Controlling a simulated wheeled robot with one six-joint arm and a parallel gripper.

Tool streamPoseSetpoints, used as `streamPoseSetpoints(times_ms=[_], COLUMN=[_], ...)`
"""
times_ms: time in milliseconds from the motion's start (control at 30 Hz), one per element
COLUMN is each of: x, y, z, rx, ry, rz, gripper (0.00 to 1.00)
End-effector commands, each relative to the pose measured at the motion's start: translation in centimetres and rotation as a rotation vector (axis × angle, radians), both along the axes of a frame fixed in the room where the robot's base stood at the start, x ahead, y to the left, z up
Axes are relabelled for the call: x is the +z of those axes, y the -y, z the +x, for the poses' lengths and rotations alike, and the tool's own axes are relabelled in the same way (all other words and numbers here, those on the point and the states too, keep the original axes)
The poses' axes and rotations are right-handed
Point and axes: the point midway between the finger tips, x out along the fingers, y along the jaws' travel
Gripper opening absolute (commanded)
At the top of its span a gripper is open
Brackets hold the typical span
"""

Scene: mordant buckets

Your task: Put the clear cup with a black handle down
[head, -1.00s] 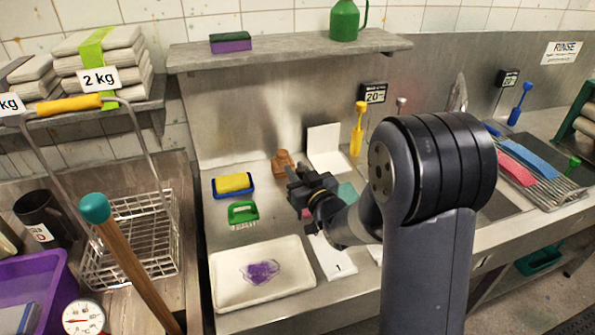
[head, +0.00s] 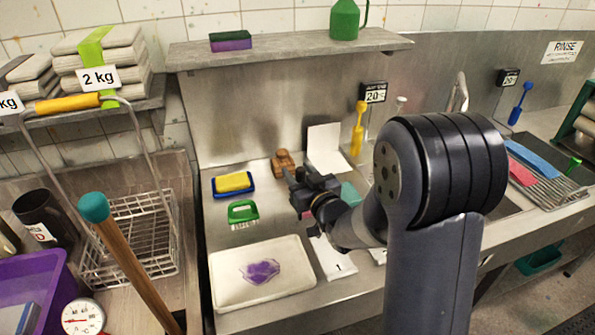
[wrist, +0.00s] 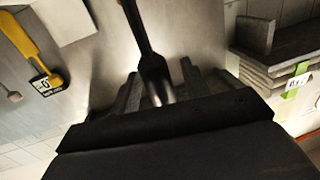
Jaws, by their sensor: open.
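My gripper (head: 291,179) is over the steel counter, close to the small brown block in the head view. In the wrist view its two fingers (wrist: 160,82) stand apart. A long black handle (wrist: 138,28) runs down from the top of the wrist view to a glossy, pale-lit part between the fingers. I cannot tell whether the fingers touch it. I cannot make out the clear cup itself in either view; my gripper and arm hide part of the counter.
A white tray (head: 221,284) with a purple patch lies at the front. A green brush (head: 242,211), a yellow sponge on blue (head: 233,182) and the brown block (head: 283,162) are nearby. A white upright panel (head: 324,146) stands behind. A wire basket (head: 140,235) is at left.

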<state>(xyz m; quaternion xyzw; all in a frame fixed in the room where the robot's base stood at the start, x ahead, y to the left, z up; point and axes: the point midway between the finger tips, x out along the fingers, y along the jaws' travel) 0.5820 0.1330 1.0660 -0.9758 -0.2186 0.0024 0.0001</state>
Motion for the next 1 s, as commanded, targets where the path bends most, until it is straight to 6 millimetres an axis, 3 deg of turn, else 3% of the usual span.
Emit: streamPoseSetpoints(times_ms=[300, 500, 700, 1000], x=[-0.2, -0.1, -0.1, 0.0], y=[2.9, 4.2, 4.6, 4.7], z=[-5.9, -8.6, -9.7, -9.8], rx=[-0.003, -0.003, -0.002, -0.001], ry=[0.001, 0.001, 0.000, 0.000], rz=[0.000, 0.000, 0.000, 0.000], gripper=[0.44, 0.44, 0.44, 0.44])
